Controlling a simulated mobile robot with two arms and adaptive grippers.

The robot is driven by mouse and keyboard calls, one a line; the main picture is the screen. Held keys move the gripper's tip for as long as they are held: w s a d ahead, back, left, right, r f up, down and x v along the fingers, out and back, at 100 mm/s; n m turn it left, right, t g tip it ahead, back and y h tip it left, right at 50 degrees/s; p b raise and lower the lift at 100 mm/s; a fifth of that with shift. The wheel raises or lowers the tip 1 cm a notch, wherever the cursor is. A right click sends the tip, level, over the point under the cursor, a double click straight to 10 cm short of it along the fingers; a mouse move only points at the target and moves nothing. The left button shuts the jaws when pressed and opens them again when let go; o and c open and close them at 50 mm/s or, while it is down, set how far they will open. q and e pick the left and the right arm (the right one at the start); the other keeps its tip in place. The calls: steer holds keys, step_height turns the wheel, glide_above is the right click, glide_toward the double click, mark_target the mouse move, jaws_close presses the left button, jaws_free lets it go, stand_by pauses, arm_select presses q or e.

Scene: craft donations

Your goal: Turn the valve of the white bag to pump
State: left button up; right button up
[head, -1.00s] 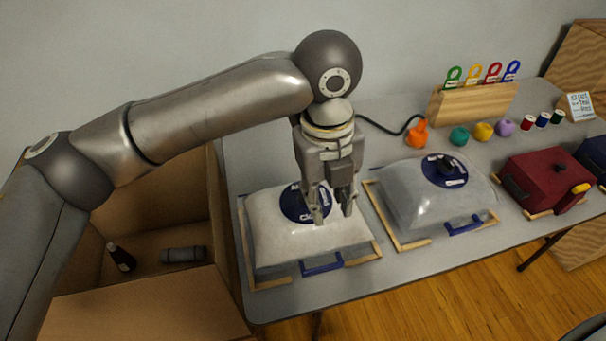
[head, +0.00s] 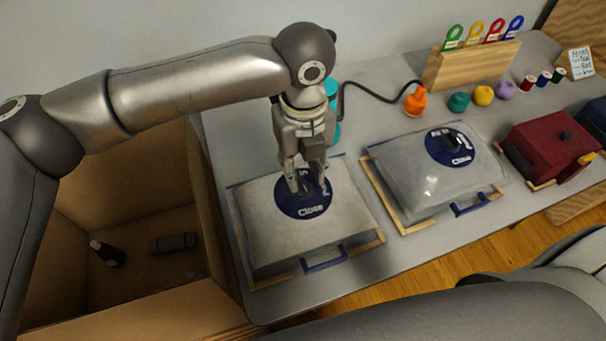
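The white bag (head: 257,237) lies on the left of the table, puffed up inside a wooden frame with a blue front handle. Its round blue valve disc (head: 303,209) has white lettering; "Close" is readable on the near side, and the other words are partly covered. My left gripper (head: 308,188) points down over the disc with its two fingers apart. The fingertips are low at the disc's middle and hide the knob, so its direction and any contact cannot be told. My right gripper is out of view.
A grey bag (head: 399,181) with a similar valve stands to the right, then a dark red case (head: 545,147). An orange nozzle (head: 415,100) on a black hose and a teal object (head: 333,132) are behind.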

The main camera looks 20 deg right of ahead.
mark_target(303, 183)
arm_select(q)
step_height(303, 183, down, 3)
steer(key=shift+r, duration=0.2)
steer(key=shift+f, duration=0.5)
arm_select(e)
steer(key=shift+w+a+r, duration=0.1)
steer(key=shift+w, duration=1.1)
arm_select(q)
jaws_close()
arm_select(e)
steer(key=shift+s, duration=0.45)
